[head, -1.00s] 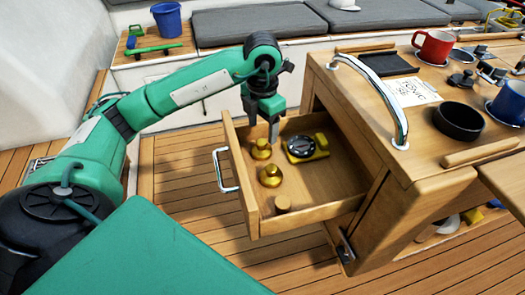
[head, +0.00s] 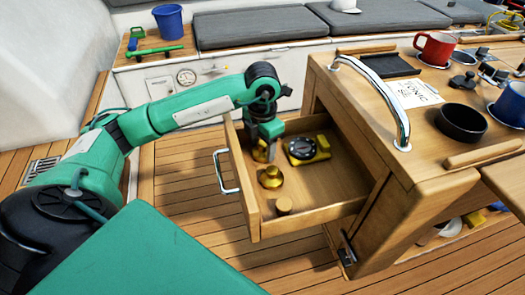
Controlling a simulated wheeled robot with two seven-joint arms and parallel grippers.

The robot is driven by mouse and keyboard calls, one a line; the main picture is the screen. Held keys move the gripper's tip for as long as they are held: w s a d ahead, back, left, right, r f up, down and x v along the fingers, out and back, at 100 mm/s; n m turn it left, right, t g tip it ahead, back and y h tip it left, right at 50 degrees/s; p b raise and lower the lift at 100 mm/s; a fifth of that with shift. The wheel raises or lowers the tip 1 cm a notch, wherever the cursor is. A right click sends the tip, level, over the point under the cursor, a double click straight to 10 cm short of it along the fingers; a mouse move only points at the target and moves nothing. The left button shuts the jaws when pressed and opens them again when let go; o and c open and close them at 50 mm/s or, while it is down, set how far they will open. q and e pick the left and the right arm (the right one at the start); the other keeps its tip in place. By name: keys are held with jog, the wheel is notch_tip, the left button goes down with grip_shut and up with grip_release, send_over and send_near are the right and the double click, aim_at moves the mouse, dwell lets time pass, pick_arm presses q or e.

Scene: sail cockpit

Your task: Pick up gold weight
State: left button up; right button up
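Two gold weights are in the open drawer (head: 345,209). The nearer gold weight (head: 271,178) stands upright and clear on the drawer floor. The farther gold weight (head: 260,153) is near the drawer's left wall and partly hidden by my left gripper (head: 266,151). The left gripper points down into the drawer, with its fingers at the farther weight. I cannot tell whether the fingers touch it or how far apart they are. My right gripper is not in view.
A black round instrument on a yellow base (head: 303,149) lies just right of the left gripper. The chrome rail (head: 385,98) and cabinet top (head: 420,155) rise to the right.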

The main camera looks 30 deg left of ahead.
pick_arm(q)
jog(key=shift+c, duration=1.3)
jog(key=shift+r, duration=0.1)
